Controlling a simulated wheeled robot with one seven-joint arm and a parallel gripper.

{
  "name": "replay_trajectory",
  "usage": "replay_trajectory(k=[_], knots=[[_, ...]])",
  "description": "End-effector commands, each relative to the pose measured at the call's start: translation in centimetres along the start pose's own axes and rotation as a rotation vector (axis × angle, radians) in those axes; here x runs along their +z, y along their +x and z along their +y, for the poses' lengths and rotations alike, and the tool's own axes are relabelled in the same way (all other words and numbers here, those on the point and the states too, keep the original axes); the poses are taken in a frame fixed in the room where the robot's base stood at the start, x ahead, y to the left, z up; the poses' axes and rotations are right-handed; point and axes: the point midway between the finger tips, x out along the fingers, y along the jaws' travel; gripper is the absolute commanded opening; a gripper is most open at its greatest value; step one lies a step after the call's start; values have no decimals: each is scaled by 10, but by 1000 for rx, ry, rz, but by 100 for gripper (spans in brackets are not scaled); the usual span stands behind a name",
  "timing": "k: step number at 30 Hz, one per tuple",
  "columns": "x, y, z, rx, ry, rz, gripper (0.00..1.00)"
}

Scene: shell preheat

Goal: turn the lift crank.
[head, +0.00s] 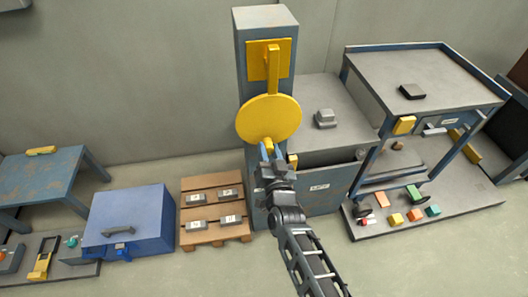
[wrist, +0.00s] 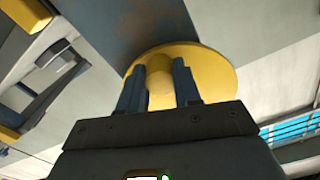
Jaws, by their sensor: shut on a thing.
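The lift crank is a yellow disc (head: 268,118) on the front of a grey-blue column (head: 252,62), with a yellow bar above it reaching up to a square yellow plate (head: 257,60). Its yellow knob (head: 266,146) is at the lower edge of the disc. My gripper (head: 271,151) is at that knob, with its blue fingers on either side of it. In the wrist view the knob (wrist: 160,93) sits between the two fingers, and the disc (wrist: 215,72) is behind them. The fingers hide part of the knob.
A grey cabinet (head: 325,200) stands right of the column, with a workbench (head: 440,75) beyond it. A wooden pallet (head: 216,238) with several grey blocks and a blue box (head: 130,212) lie to the left. Open floor is at the front.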

Motion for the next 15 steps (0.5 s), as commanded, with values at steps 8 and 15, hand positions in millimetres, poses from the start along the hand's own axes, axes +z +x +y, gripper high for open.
replay_trajectory(k=[8, 15], knots=[[3, -2, 8, 2, -85, -10, 0], [3, -2, 9, 3, -100, -11, 0]])
